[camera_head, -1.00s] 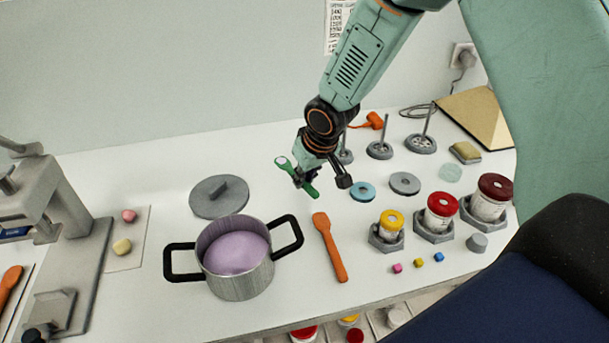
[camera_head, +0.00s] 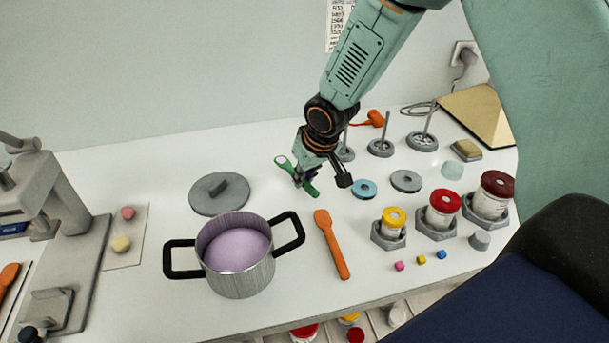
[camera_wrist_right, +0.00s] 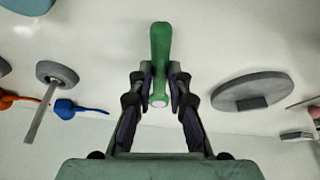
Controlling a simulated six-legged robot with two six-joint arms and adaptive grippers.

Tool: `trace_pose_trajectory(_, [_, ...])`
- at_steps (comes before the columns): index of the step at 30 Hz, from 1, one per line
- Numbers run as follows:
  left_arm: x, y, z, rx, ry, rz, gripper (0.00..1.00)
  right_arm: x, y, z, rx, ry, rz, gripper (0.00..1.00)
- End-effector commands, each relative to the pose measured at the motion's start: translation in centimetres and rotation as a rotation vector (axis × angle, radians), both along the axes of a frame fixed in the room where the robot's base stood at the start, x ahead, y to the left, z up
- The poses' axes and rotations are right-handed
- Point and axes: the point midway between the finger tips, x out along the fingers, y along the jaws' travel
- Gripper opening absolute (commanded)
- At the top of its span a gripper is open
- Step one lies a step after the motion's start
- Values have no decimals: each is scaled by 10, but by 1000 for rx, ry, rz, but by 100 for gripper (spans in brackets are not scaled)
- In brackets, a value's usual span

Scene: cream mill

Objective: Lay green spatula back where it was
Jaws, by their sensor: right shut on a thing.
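The green spatula (camera_head: 312,190) is held in my right gripper (camera_head: 304,177), over the back middle of the white table. Its pale end points up and left in the head view, and its green end points down and right. In the right wrist view the green handle (camera_wrist_right: 160,45) stands between the two fingers (camera_wrist_right: 160,88), which are closed on it. I cannot tell whether it touches the table. My left gripper is not in view.
A steel pot (camera_head: 240,278) with purple contents stands front left of the gripper, a grey lid (camera_head: 205,200) behind it. An orange spatula (camera_head: 332,245) lies right of the pot. A blue ring (camera_head: 364,189) and jars in holders (camera_head: 388,238) stand farther right.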

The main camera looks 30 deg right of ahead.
Motion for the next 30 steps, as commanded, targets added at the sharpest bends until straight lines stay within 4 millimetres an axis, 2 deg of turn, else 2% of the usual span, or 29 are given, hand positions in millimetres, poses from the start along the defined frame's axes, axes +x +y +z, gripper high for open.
trace_pose_trajectory(22, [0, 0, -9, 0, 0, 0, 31, 0, -1, -8, 0, -1, 0, 0])
trace_pose_trajectory(23, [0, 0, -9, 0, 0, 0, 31, 0, -1, -8, 0, -1, 0, 20])
trace_pose_trajectory(30, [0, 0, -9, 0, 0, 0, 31, 0, -1, -8, 0, -1, 0, 40])
